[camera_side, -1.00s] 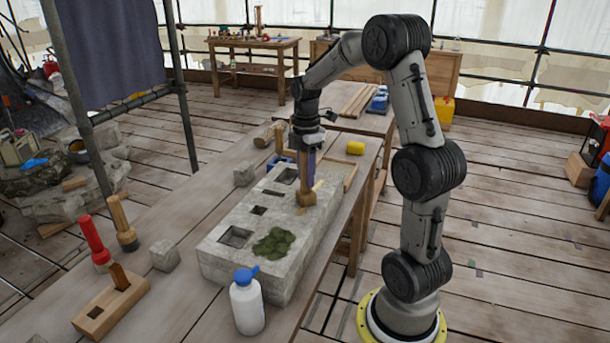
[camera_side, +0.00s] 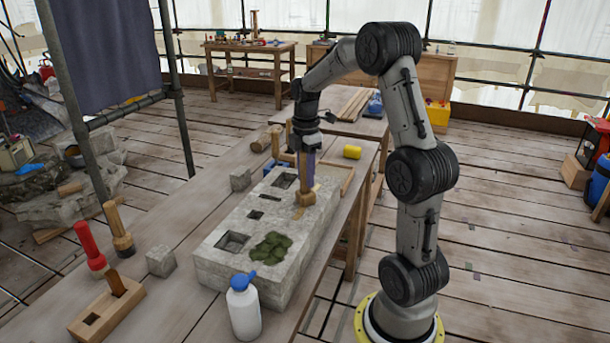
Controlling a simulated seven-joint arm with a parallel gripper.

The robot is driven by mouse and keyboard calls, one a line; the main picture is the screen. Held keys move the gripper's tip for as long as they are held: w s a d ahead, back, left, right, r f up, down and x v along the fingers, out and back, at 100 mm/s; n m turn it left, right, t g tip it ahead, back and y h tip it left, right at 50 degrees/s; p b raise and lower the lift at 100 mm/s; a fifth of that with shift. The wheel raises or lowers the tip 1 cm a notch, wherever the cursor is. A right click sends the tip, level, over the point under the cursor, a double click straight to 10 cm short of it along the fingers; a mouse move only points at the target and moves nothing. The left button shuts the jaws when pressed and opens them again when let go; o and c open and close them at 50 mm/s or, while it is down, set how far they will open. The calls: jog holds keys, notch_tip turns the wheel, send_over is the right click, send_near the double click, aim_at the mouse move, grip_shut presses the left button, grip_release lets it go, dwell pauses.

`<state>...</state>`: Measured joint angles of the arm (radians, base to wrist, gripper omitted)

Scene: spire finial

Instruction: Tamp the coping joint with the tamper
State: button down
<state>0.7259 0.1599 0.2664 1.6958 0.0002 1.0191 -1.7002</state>
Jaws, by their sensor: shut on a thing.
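My gripper (camera_side: 305,152) points straight down over the far right part of the pale stone block and is shut on the tamper. The tamper (camera_side: 306,197) is an upright wooden tool with a brownish foot. Its foot is at the block's top; I cannot tell whether it touches or hovers just above. A tan strip, seemingly the coping joint (camera_side: 298,212), shows beside the foot; the foot hides part of it. The stone block (camera_side: 213,268) has several square and slot recesses and a green mossy patch (camera_side: 271,248) on top.
A white bottle with a blue cap (camera_side: 244,308) stands at the block's near end. A red-handled tool (camera_side: 89,246), a wooden mallet-like tool (camera_side: 119,230), a slotted wooden block (camera_side: 106,310) and small stone cubes (camera_side: 161,259) are to the left. A yellow item (camera_side: 352,152) lies behind.

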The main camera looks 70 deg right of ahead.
jog(key=shift+d, duration=0.6)
jog(key=shift+d+f, duration=0.25)
jog(key=shift+d, duration=0.35)
jog(key=shift+d, duration=0.15)
jog(key=shift+s+d, duration=0.1)
jog(key=shift+d, duration=0.55)
jog(key=shift+d+r, duration=0.15)
jog(key=shift+d, duration=1.3)
jog(key=shift+d+r, duration=0.15)
jog(key=shift+d, duration=0.5)
jog(key=shift+d+r, duration=0.1)
